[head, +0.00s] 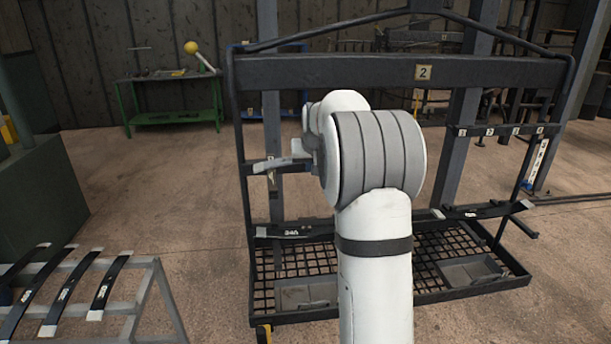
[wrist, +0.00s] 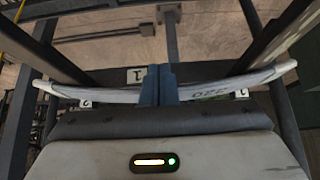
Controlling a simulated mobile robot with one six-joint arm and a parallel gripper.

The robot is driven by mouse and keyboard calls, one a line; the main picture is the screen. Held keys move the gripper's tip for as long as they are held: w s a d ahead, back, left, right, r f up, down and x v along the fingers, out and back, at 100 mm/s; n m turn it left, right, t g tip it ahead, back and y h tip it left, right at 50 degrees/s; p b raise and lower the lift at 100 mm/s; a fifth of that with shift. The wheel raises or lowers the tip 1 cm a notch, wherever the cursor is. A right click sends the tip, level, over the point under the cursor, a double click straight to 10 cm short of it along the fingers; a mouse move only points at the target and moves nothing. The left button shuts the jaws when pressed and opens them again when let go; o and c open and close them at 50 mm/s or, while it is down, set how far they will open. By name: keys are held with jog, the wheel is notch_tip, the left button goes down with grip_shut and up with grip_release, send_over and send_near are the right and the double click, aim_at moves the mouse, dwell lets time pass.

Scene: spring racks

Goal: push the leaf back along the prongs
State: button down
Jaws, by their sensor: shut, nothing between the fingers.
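In the wrist view a pale grey spring leaf (wrist: 210,94), its number upside down, spans nearly the whole width, slightly bowed. My gripper (wrist: 158,72) is shut and empty, its blue fingers together crossing the middle of the leaf. I cannot tell whether they touch it. In the head view my arm hides the fingers and most of this leaf; what looks like its pale end (head: 272,164) shows left of my arm. The prongs under the leaf are not clearly visible.
A dark rack frame with crossbar (head: 470,73) marked 2 surrounds my arm. A dark leaf marked 240 (head: 290,231) lies lower left in it, and another leaf (head: 487,210) lower right. A mesh shelf (head: 330,258) is below. Several leaves rest on a grey stand (head: 140,290) at left.

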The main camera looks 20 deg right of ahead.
jog(key=s+b, duration=0.1)
jog(key=s, duration=0.1)
jog(key=s+a+b, duration=0.1)
jog(key=s+b, duration=0.1)
jog(key=s, duration=0.1)
jog(key=shift+s+a, duration=0.3)
jog(key=shift+s, duration=0.05)
dwell(0.4)
jog(key=s+a+f+n+g+y, duration=0.1)
jog(key=s+a+f+n, duration=0.1)
jog(key=s+a, duration=1.15)
jog(key=s+a+f+g, duration=0.1)
jog(key=s+a+f, duration=0.1)
jog(key=s, duration=0.8)
jog(key=s+a+f+n+g, duration=0.1)
jog(key=s+a+f, duration=0.2)
jog(key=s, duration=0.7)
notch_tip(320, 180, down, 3)
jog(key=shift+a+r+g+y, duration=0.2)
jog(key=shift+g+y, duration=0.1)
jog(key=shift+y, duration=0.1)
jog(key=shift+s, duration=0.15)
